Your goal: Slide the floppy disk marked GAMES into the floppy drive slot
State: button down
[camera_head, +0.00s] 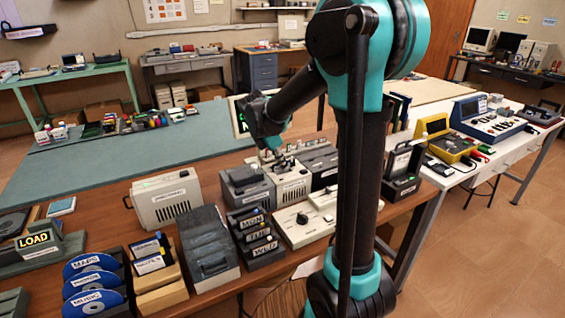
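No disk label that I can read says GAMES, so I cannot single out that floppy disk. Dark disks with white labels (150,264) stand in a wooden holder at the front left; their print is too small to read surely. I cannot tell for certain which device is the floppy drive. Grey and beige device boxes (291,187) stand at the middle of the wooden table. My gripper (272,146) points down above or just behind these boxes, partly blurred into the clutter. Its fingertips and anything between them are too small to make out.
Blue discs marked MAPS and MUSIC (95,300) stand in a rack at the front left. A LOAD sign (34,239) is beside them. A dark labelled rack (257,236) and beige box (167,198) crowd the table. The green mat (140,165) behind is mostly clear.

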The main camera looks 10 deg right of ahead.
dwell(0.4)
jog(key=c, duration=1.6)
grip_release()
jog(key=shift+c, duration=0.2)
jog(key=shift+r, duration=4)
